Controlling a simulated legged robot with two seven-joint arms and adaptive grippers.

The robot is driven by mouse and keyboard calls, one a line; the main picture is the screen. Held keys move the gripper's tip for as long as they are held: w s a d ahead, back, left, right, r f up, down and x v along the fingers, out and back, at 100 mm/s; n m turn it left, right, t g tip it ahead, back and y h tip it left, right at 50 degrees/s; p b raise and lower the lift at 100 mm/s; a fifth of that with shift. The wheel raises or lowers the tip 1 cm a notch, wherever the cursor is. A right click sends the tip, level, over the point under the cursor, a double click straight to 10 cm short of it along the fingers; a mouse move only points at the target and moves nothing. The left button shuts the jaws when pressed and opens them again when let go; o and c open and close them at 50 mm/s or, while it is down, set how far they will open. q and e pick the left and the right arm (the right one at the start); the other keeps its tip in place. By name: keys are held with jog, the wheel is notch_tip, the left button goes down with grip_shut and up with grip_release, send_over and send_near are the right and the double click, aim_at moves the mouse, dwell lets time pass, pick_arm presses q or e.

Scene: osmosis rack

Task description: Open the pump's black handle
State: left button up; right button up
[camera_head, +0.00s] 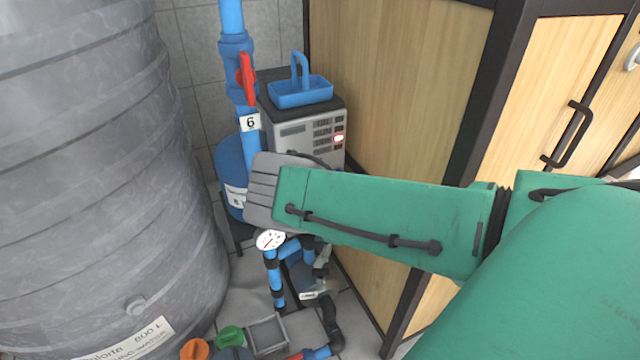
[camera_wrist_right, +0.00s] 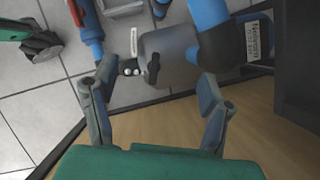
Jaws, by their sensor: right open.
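The pump (camera_wrist_right: 175,55) is a grey cylinder with blue pipes in the right wrist view, and it also shows low in the head view (camera_head: 305,279). Its small black handle (camera_wrist_right: 153,68) sits on the near end of the grey body. My right gripper (camera_wrist_right: 157,78) is open, with one finger on each side of the handle and a gap to both. No contact shows. In the head view my green forearm covers much of this gripper, and I cannot make out the handle there. My left gripper is not identifiable in these views.
A large grey tank (camera_head: 90,170) stands on the left. A wooden cabinet (camera_head: 400,80) stands close on the right of the pump. A blue pipe (camera_head: 232,20) with a red valve handle (camera_head: 246,78) rises behind.

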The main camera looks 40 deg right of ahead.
jog(key=w+m+t, duration=0.1)
jog(key=m, duration=0.6)
jog(key=n+h+p, duration=0.1)
jog(key=n+h, duration=0.5)
jog(key=n, duration=2)
send_near(320, 270)
jog(key=shift+g, duration=0.3)
jog(key=b+x, duration=0.2)
jog(key=x, duration=0.3)
jog(key=b+x, duration=0.3)
jog(key=x, duration=0.2)
jog(key=shift+w+d+b, duration=0.15)
jog(key=shift+w+b, duration=0.15)
jog(key=shift+b, duration=0.05)
